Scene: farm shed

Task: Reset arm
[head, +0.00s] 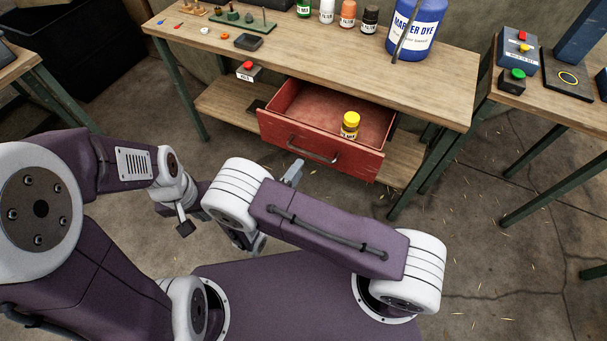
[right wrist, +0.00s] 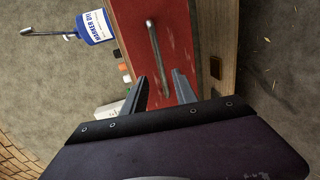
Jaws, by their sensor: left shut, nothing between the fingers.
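My left gripper (head: 185,227) is shut and empty over the floor, left of my right arm in the head view. My right gripper is mostly hidden behind its own arm in the head view; a grey finger (head: 293,172) shows just in front of the drawer. In the right wrist view my right gripper (right wrist: 160,85) has its two fingers apart with nothing between them. They point toward the red drawer front (right wrist: 135,35) and its metal handle (right wrist: 155,50), apart from the handle as far as I can tell. The red drawer (head: 272,133) is pulled open under the bench.
A yellow-capped bottle (head: 349,125) stands in the drawer. The wooden bench (head: 310,55) holds a blue marker dye jug (head: 415,30), several small bottles and a black tray (head: 248,42). A side table with buttons (head: 517,75) stands right.

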